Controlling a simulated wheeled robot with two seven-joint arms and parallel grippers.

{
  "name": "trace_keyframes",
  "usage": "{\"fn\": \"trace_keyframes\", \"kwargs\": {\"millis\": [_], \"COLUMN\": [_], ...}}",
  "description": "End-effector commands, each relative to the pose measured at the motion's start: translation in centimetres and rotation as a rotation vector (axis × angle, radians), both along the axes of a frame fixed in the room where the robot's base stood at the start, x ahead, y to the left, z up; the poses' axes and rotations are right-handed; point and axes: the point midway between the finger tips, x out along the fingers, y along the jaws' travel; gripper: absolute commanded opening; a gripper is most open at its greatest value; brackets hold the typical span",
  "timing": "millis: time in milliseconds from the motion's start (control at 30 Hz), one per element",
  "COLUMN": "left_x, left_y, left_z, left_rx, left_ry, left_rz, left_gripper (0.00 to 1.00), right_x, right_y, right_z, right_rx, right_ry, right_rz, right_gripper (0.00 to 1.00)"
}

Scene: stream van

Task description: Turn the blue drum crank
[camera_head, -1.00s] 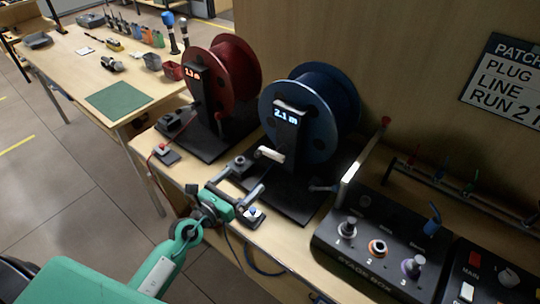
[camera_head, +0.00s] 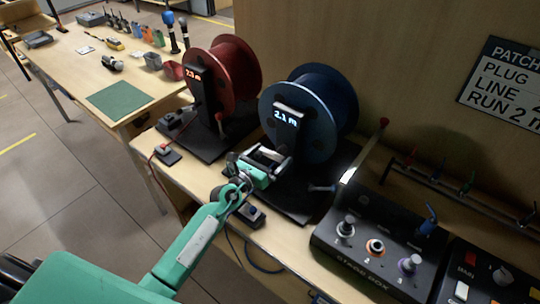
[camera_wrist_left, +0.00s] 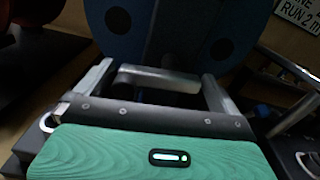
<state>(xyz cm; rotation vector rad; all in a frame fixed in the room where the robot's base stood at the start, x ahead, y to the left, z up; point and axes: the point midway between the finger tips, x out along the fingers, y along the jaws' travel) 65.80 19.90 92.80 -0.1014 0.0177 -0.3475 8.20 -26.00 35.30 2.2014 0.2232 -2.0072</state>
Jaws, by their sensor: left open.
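The blue drum (camera_head: 322,108) stands upright on a black base, with a dark post in front whose display (camera_head: 286,117) reads 2.1 m. Its crank has a pale grip (camera_head: 268,153) low in front of the post; the same crank grip shows in the left wrist view (camera_wrist_left: 158,79), lying crosswise. My left gripper (camera_head: 267,160) is open, with one finger on each side of the crank grip. In the left wrist view the open fingers of my left gripper (camera_wrist_left: 153,80) flank the grip, with gaps at the sides. I cannot tell whether they touch it. My right gripper is not in view.
A red drum (camera_head: 232,75) stands left of the blue one. A black stage box (camera_head: 375,262) with knobs sits to the right. A small block with a button (camera_head: 252,215) lies just below my gripper. A wooden wall rises behind.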

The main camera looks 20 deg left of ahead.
Motion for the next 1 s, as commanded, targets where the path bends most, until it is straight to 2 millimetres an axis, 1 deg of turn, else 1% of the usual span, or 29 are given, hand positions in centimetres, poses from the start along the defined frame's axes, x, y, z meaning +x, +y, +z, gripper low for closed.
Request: {"fn": "trace_keyframes", "kwargs": {"millis": [300, 333, 467, 500, 533, 733, 1000], "left_x": [0.3, 0.3, 0.3, 0.3, 0.3, 0.2, 0.2], "left_y": [-0.1, -0.1, -0.1, -0.1, -0.1, -0.2, -0.2], "left_z": [0.0, 0.0, 0.0, 0.0, 0.0, 0.0, -0.2], "left_rx": [0.0, -0.001, -0.001, -0.001, -0.001, -0.041, -0.225], "left_ry": [0.001, 0.001, 0.001, 0.001, 0.001, 0.016, 0.084], "left_rz": [0.0, 0.0, 0.0, 0.0, 0.0, -0.001, 0.0], "left_gripper": [1.0, 0.98, 0.72, 0.65, 0.62, 0.62, 0.62], "right_x": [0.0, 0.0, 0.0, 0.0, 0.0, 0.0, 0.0], "right_y": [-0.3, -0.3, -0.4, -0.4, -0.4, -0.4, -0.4], "right_z": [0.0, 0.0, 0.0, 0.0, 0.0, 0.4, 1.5], "right_rx": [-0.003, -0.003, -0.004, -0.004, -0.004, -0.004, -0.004], "right_ry": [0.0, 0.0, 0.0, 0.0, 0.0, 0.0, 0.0], "right_rz": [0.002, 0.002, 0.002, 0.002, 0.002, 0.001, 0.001], "right_gripper": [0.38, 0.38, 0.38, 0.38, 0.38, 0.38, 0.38]}}
